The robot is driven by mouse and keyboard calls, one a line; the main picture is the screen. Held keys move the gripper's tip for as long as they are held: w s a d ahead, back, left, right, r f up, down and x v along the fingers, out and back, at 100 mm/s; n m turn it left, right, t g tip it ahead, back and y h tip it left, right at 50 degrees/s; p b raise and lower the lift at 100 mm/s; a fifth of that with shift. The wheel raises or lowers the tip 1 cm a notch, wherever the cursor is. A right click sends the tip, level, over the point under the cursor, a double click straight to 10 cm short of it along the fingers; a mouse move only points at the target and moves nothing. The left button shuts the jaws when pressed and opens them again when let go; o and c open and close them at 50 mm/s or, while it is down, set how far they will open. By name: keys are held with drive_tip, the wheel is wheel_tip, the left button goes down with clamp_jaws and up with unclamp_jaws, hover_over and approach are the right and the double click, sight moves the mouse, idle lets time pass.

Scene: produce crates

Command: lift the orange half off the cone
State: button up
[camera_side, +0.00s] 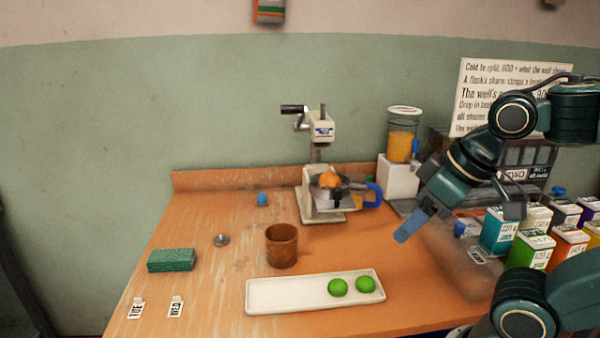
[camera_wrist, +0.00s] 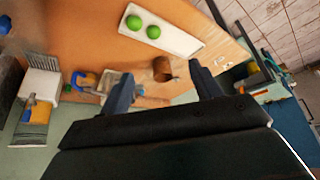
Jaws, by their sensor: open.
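The orange half (camera_side: 329,179) sits on top of the cone of a cream hand-press juicer (camera_side: 311,190), above its metal cup, in the side view. The cone itself is hidden under it. My gripper (camera_side: 432,233) is open and empty, to the right of the juicer and nearer the camera, clearly apart from the orange half. In the wrist view, my gripper (camera_wrist: 160,69) shows its two fingers spread. Part of the juicer shows there beside the left finger, but I cannot make out the orange half clearly.
Behind stands a juice dispenser (camera_side: 402,140). A brown cup (camera_side: 282,246) and a white tray (camera_side: 290,294) with two limes (camera_side: 338,287) stand in front. Several colored cartons (camera_side: 530,249) crowd the right.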

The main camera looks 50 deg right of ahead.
drive_tip(key=w+d+r+n+g, duration=0.1)
drive_tip(key=w+d+r+n, duration=0.3)
drive_tip(key=w, duration=0.4)
drive_tip(key=w+d+r+n+g, duration=0.25)
drive_tip(key=w+r+n, duration=0.2)
drive_tip(key=w, duration=0.25)
drive_tip(key=n+g, duration=0.2)
drive_tip(key=n, duration=0.7)
hover_over(330, 177)
drive_tip(key=w+d, duration=0.1)
drive_tip(key=d, duration=0.1)
wheel_tip(330, 177, down, 2)
drive_tip(key=shift+d+f, duration=0.1)
drive_tip(key=shift+f, duration=0.1)
drive_tip(key=shift+f, duration=0.1)
drive_tip(key=shift+f, duration=4.2)
